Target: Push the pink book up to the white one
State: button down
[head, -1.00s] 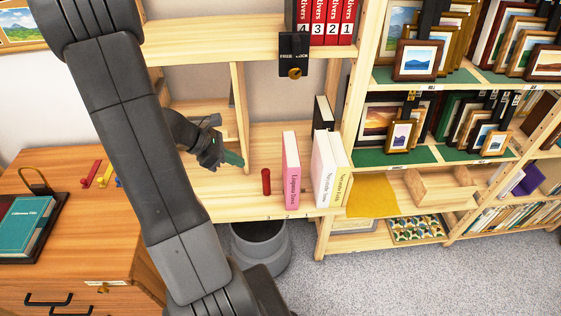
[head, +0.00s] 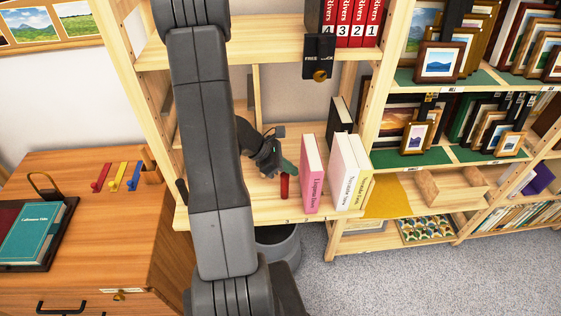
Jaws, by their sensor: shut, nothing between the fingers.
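The pink book (head: 312,180) stands upright on the wooden shelf, spine toward me. The white book (head: 347,172) stands upright to its right, with a narrow gap showing between them. A yellow book (head: 366,179) stands against the white book's right side.
A black book (head: 340,116) stands behind the white one. The shelf board above holds red numbered volumes (head: 350,23) and a hanging black sign (head: 319,57). A desk (head: 100,220) is at the left. A grey bin (head: 278,247) is under the shelf. My arm hides the shelf's left part.

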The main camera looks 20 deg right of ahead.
jog(key=shift+x, duration=0.8)
jog(key=shift+d+f+b, duration=0.15)
jog(key=shift+d+b, duration=0.15)
jog(key=shift+b, duration=0.1)
jog(key=d+b, duration=0.1)
jog(key=d, duration=0.1)
jog(key=s+d+b, duration=0.1)
jog(key=d, duration=0.1)
jog(key=shift+s+d+b, duration=0.2)
jog(key=shift+d+b, duration=0.15)
jog(key=shift+d, duration=0.05)
jog(key=shift+r, duration=0.25)
